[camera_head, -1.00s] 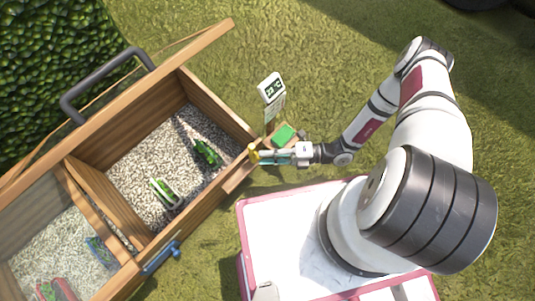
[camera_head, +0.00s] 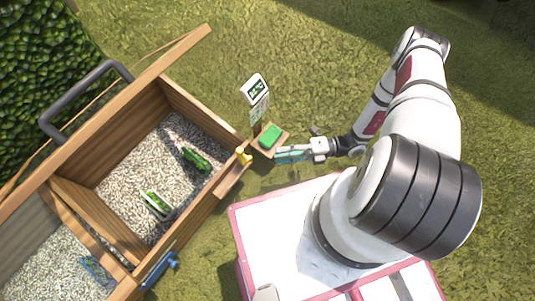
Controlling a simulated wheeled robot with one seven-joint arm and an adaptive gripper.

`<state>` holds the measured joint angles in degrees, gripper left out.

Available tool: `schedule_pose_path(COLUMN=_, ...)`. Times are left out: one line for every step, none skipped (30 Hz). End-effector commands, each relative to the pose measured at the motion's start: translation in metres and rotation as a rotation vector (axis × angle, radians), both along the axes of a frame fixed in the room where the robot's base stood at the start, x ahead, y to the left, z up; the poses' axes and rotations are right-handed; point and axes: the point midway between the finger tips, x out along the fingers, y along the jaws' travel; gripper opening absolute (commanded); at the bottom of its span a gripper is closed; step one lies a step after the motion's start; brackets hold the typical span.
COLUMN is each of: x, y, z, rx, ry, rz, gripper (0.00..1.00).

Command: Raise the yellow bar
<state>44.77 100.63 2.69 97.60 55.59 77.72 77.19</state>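The yellow bar (camera_head: 243,155) shows as a small yellow piece at the right corner of the wooden planter box (camera_head: 213,196). Seen from above, its height and tilt are hard to tell.
A green block (camera_head: 270,136) sits on a small wooden shelf just above my gripper. A white display (camera_head: 256,87) stands behind it. A blue latch (camera_head: 160,270) is on the box front. Green-labelled items (camera_head: 195,159) lie on the gravel inside. Open grass lies upper right.

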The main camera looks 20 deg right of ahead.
Motion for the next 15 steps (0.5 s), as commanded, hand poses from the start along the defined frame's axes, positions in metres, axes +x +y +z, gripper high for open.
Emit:
schedule_pose_path(x=-0.001, y=-0.009, z=0.000, rx=-0.002, ry=0.000, rz=-0.002, gripper=0.39)
schedule_pose_path(x=-0.002, y=-0.014, z=0.000, rx=-0.002, ry=0.000, rz=-0.002, gripper=0.39)
schedule_pose_path(x=-0.002, y=-0.018, z=0.000, rx=-0.002, ry=0.000, rz=-0.002, gripper=0.39)
schedule_pose_path(x=-0.003, y=-0.022, z=0.000, rx=-0.001, ry=-0.001, rz=-0.002, gripper=0.39)
schedule_pose_path(x=-0.003, y=-0.024, z=-0.001, rx=-0.001, ry=-0.001, rz=-0.001, gripper=0.39)
schedule_pose_path(x=-0.004, y=-0.028, z=-0.001, rx=-0.002, ry=-0.001, rz=-0.001, gripper=0.39)
schedule_pose_path(x=-0.004, y=-0.029, z=-0.001, rx=-0.002, ry=0.000, rz=-0.001, gripper=0.39)
schedule_pose_path(x=-0.005, y=-0.031, z=-0.001, rx=-0.002, ry=0.000, rz=-0.001, gripper=0.39)
schedule_pose_path(x=-0.005, y=-0.032, z=0.000, rx=-0.001, ry=0.000, rz=-0.001, gripper=0.39)
schedule_pose_path(x=-0.005, y=-0.033, z=0.000, rx=-0.001, ry=0.000, rz=-0.001, gripper=0.39)
schedule_pose_path(x=-0.005, y=-0.033, z=0.000, rx=-0.001, ry=0.000, rz=-0.001, gripper=0.39)
schedule_pose_path(x=-0.005, y=-0.034, z=0.000, rx=0.000, ry=0.001, rz=-0.001, gripper=0.39)
schedule_pose_path(x=-0.005, y=-0.034, z=0.000, rx=0.000, ry=0.001, rz=-0.001, gripper=0.39)
schedule_pose_path(x=-0.005, y=-0.034, z=0.000, rx=0.000, ry=0.001, rz=-0.001, gripper=0.39)
schedule_pose_path(x=-0.005, y=-0.034, z=0.000, rx=0.000, ry=0.001, rz=-0.001, gripper=0.39)
